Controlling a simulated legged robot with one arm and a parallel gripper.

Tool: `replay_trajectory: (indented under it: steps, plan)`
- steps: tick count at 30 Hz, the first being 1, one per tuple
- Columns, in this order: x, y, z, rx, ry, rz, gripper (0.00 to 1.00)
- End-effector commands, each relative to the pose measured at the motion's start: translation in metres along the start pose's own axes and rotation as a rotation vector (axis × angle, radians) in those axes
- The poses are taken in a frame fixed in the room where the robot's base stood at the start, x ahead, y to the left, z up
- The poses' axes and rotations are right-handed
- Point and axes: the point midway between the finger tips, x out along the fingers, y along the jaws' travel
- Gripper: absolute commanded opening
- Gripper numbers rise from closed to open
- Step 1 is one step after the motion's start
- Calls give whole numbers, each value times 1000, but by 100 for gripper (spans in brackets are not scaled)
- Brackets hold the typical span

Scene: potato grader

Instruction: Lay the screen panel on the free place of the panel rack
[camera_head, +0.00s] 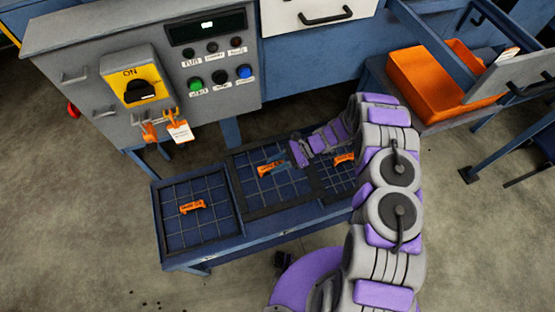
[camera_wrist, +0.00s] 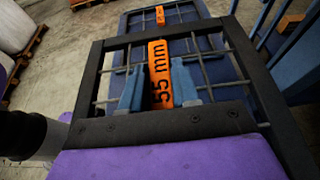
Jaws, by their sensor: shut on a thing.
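My gripper (camera_head: 272,168) is shut on the orange handle, marked 55 mm, of a black-framed wire screen panel (camera_head: 250,212). In the wrist view the blue fingers (camera_wrist: 158,92) stand on both sides of that handle, and the held panel's dark frame (camera_wrist: 265,90) fills the middle. The panel lies flat over the middle of the blue panel rack (camera_head: 205,261); I cannot tell whether it touches the rack. A second panel (camera_head: 224,180) with an orange handle lies at the rack's left end. A third panel (camera_head: 318,166) lies to the right, partly hidden by my arm.
A grey control cabinet (camera_head: 65,75) with a yellow switch (camera_head: 133,75) and hanging orange tags stands behind the rack. An orange bin (camera_head: 425,80) sits at the upper right beside blue framework (camera_head: 455,65). The concrete floor at left (camera_head: 60,210) is mostly clear.

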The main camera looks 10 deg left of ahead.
Motion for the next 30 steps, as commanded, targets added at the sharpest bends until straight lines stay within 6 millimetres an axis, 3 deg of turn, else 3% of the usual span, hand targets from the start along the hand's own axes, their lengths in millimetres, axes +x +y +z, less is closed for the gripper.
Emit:
replay_trajectory:
  steps: [30]
  plan:
    - [36, -2, -81, 2, 0, 0, 0]
